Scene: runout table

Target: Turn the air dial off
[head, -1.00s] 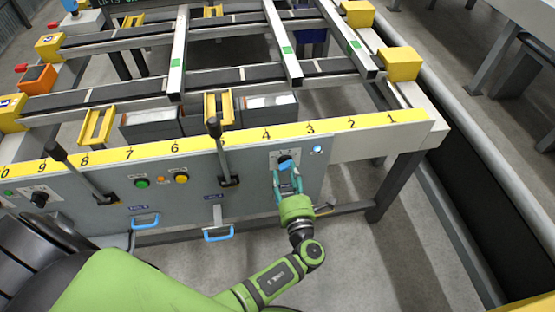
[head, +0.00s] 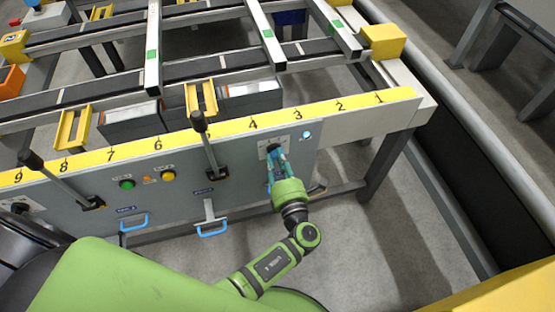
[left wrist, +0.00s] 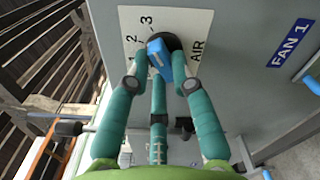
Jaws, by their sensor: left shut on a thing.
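The air dial (head: 274,148) is a dark round knob on a white plate at the right part of the grey panel in the head view. In the left wrist view, the air dial (left wrist: 160,60) shows a blue bar on a black base, beside the printed numbers and the word AIR. My left gripper (head: 276,163) reaches up to the dial from below. In the left wrist view its teal fingers (left wrist: 160,78) are shut around the blue bar. I cannot tell exactly which mark the bar points to. My right gripper is not in view.
A lit white-blue button (head: 306,135) sits right of the dial. A black-knobbed lever (head: 209,145) stands left of it, with green (head: 127,184) and yellow (head: 168,175) buttons beyond. A blue handle (head: 212,229) juts out below. The floor right of the table is clear.

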